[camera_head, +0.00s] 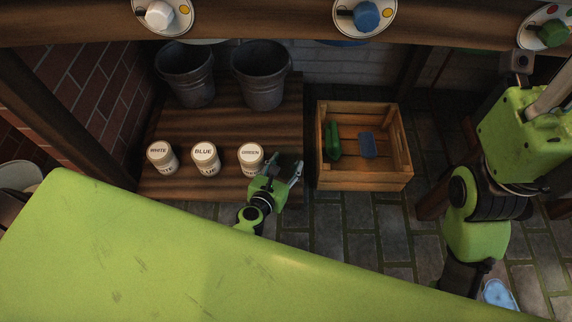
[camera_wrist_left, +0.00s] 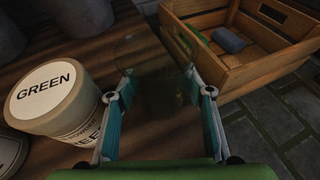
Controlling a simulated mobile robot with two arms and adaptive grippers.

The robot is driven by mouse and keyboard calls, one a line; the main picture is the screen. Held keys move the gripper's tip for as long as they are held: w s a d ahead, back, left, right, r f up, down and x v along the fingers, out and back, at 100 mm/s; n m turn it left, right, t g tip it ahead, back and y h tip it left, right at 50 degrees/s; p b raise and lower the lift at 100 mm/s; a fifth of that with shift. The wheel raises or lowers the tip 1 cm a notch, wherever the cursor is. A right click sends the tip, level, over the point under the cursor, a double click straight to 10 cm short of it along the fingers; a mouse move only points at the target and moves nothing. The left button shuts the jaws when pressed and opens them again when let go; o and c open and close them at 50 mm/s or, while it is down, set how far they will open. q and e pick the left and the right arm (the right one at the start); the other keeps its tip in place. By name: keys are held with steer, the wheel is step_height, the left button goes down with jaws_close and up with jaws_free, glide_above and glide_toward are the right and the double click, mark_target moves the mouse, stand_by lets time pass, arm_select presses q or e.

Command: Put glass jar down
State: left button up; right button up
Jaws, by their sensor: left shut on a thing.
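My left gripper (camera_head: 288,166) is low over the right end of the wooden shelf, just right of the jar labelled GREEN (camera_head: 251,157). In the left wrist view its two fingers (camera_wrist_left: 155,92) are apart, with the faint, see-through glass jar (camera_wrist_left: 152,60) held between them. The glass jar looks upright over the brown wood (camera_wrist_left: 140,140). I cannot tell whether its base touches the wood. In the head view the glass is too faint to make out. The GREEN jar also shows close beside the left finger in the wrist view (camera_wrist_left: 50,95).
Jars labelled WHITE (camera_head: 161,157) and BLUE (camera_head: 205,158) stand left of the GREEN jar. Two dark buckets (camera_head: 186,75) (camera_head: 261,78) stand behind them. A wooden crate (camera_head: 364,183) with a green and a blue item is close on the right. A green surface (camera_head: 170,250) fills the front.

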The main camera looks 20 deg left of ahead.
arm_select(q)
steer(key=shift+s+d+f, duration=0.1)
steer(key=shift+s+f, duration=0.1)
steer(key=shift+f, duration=0.35)
steer(key=o, duration=1)
steer(key=shift+f, duration=0.1)
steer(key=shift+b, duration=0.3)
steer(key=shift+s+f, duration=0.1)
steer(key=shift+r+p, duration=0.25)
steer(key=shift+p, duration=0.05)
steer(key=v, duration=0.5)
steer(key=r+p+v, duration=0.1)
steer(key=v, duration=0.5)
steer(key=shift+r+p, duration=0.15)
steer(key=shift+p, duration=0.15)
steer(key=shift+s+r, duration=0.2)
steer(key=shift+s, duration=0.05)
steer(key=shift+r, duration=0.1)
